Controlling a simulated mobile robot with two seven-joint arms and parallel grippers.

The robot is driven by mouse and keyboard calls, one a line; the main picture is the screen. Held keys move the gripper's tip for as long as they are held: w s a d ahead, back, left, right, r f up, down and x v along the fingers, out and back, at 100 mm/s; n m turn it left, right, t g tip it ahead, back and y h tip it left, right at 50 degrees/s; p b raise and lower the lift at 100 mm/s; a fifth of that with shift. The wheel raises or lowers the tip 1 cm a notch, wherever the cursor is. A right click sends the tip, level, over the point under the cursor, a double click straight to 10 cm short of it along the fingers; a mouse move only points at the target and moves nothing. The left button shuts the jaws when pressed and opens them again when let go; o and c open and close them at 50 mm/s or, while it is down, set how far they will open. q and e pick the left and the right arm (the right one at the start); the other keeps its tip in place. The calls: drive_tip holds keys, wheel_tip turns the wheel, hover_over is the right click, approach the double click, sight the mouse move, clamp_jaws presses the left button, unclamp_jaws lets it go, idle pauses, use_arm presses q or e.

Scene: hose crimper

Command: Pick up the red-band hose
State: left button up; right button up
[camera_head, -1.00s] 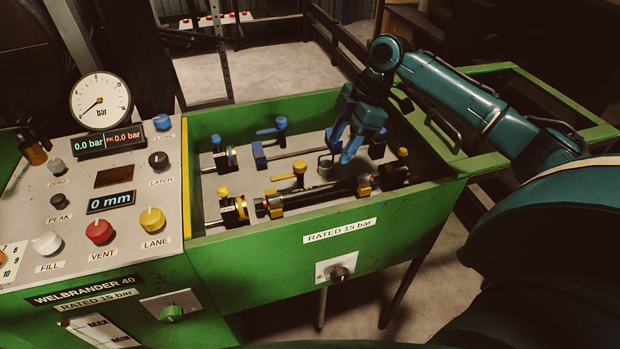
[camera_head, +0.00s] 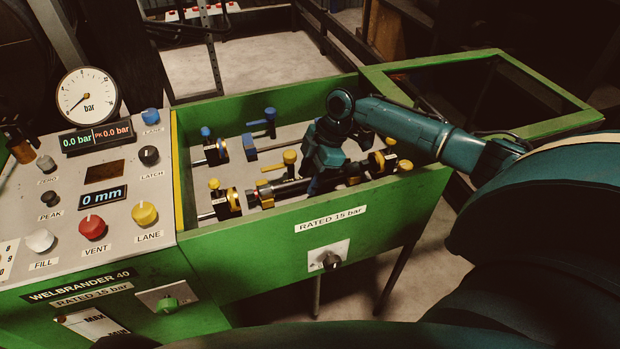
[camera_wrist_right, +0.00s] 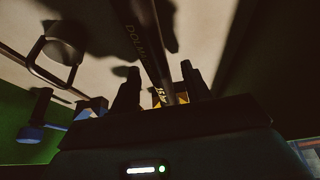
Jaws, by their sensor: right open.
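A dark hose (camera_head: 290,188) lies in the front yellow-marked lane of the green-walled trough, between yellow-and-black end fittings. My right gripper (camera_head: 318,178) is over its right half, pointing down, and hides part of it. In the right wrist view the hose (camera_wrist_right: 150,42), with pale lettering, runs between the two spread fingers of the right gripper (camera_wrist_right: 162,88). The fingers stand on either side of it; I cannot tell whether they touch it. My left gripper is out of view.
Yellow-knobbed clamps (camera_head: 289,158) stand close to the hose. The blue-marked lane (camera_head: 270,120) lies behind. The green front wall (camera_head: 225,250) bounds the trough. The control panel (camera_head: 125,170) with gauge and knobs is at the left.

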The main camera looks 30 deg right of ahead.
clamp_jaws()
idle(0.5)
